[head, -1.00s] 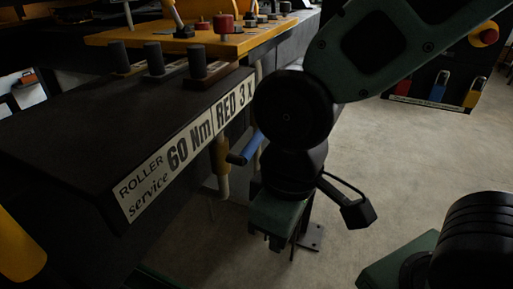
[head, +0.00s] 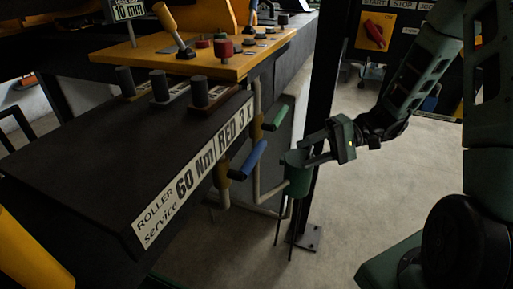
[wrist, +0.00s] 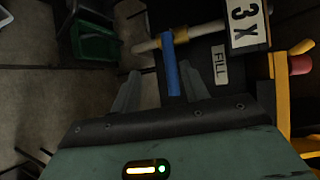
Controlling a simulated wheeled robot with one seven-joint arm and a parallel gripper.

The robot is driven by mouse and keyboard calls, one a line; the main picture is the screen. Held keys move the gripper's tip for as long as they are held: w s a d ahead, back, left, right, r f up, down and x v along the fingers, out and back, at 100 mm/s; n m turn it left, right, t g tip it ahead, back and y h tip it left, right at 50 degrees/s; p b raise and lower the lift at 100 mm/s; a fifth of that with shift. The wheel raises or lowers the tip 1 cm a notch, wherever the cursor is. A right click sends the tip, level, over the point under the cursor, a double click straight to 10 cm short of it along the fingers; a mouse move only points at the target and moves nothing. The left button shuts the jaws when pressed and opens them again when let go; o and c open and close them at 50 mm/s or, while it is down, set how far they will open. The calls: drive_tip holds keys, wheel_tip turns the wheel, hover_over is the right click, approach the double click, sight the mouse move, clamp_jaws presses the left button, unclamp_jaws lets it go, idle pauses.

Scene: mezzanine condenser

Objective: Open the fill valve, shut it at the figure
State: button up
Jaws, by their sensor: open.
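The fill valve has a blue lever (head: 249,160) on a brass-coloured body below the bench's front edge. In the wrist view the blue lever (wrist: 172,65) stands ahead of my gripper, near a "FILL" label (wrist: 220,65). My gripper (head: 304,155) is open and empty, to the right of the lever and apart from it in the head view. In the wrist view its fingers (wrist: 160,76) are spread, with the lever seen between them, nearer the right finger. A green vessel (head: 297,178) stands just below the gripper. I cannot make out a level reading.
A second valve with a green lever (head: 274,120) sits behind the blue one. A dark post (head: 324,75) rises behind the vessel. The bench (head: 95,165) fills the left. A yellow panel with a red knob (head: 374,30) stands at the back. Floor at right is open.

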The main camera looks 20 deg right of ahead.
sight(261, 153)
drive_tip(key=w+d+m+t, duration=0.2)
drive_tip(key=d+t, duration=0.1)
drive_tip(key=d, duration=0.2)
drive_tip(key=p+x, duration=0.2)
drive_tip(key=x, duration=0.6)
drive_tip(key=p+x, duration=0.2)
drive_tip(key=x, duration=0.7)
drive_tip(key=shift+r, duration=0.25)
clamp_jaws()
